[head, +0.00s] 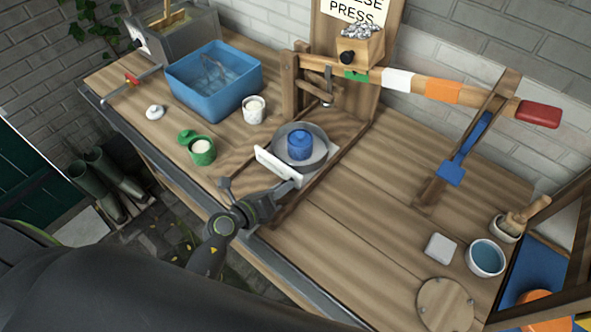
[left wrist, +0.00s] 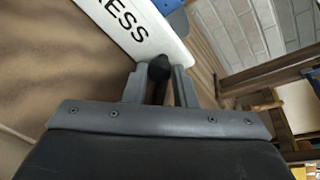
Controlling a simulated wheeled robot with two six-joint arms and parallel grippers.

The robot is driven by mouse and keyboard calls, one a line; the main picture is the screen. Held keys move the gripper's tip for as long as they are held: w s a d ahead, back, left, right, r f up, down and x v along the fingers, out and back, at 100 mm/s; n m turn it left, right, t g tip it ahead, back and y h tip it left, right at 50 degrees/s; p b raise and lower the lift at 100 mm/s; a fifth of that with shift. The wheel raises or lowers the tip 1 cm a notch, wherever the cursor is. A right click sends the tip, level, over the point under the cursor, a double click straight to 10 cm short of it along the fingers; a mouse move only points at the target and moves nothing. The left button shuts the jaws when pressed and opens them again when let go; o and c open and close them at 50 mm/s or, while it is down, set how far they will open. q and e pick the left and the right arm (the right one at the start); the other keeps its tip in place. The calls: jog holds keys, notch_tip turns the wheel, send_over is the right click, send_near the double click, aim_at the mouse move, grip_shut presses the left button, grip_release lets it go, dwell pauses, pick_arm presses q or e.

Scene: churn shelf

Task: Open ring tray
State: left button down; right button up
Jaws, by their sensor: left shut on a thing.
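The ring tray has a white front panel (head: 277,168) and sits on the wooden bench below the cheese press. A grey metal ring (head: 318,146) stands on it around a blue lidded piece (head: 300,144). My right gripper is not in view.
A blue tub (head: 213,100), a white cup (head: 254,110) and a green pot (head: 202,151) stand to the left. The press lever (head: 437,89) with a red end reaches over the right side. A blue bowl (head: 486,258) stands at the right. The bench middle-right is clear.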

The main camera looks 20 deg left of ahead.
pick_arm(q)
jog(key=s+a, duration=0.1)
jog(key=s, duration=0.3)
jog(key=s+a, duration=0.1)
jog(key=s, duration=0.1)
jog(key=shift+s+a, duration=0.1)
jog(key=shift+a, duration=0.2)
jog(key=c, duration=1.2)
grip_release()
jog(key=shift+b+v, duration=2.85)
jog(key=shift+v, duration=5.8)
jog(key=shift+a+f, duration=0.1)
jog(key=shift+a, duration=0.05)
